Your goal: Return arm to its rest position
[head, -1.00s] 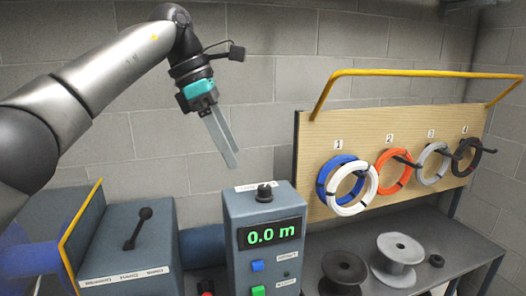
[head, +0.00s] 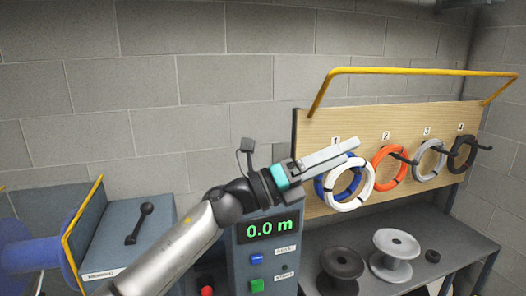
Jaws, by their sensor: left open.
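My left arm comes in from the bottom left, and its gripper (head: 354,151) points to the right and slightly up. Its fingers are parted, with nothing seen between them. In the picture they overlap the upper part of the blue coil (head: 320,190) at position 1 of the wooden board; I cannot tell if they touch it. A white coil (head: 341,207) hangs in front of the blue one. My forearm and wrist cover part of the control box (head: 240,262) with the green "0.0 m" display. My right gripper is not in view.
Orange (head: 376,172), grey (head: 417,172) and black (head: 453,165) coils hang on the board under a yellow rail (head: 410,70). Two spools, dark (head: 341,268) and grey (head: 392,262), stand on the bench (head: 440,225). A lever (head: 138,224) rises from a box at left. The wall space above is clear.

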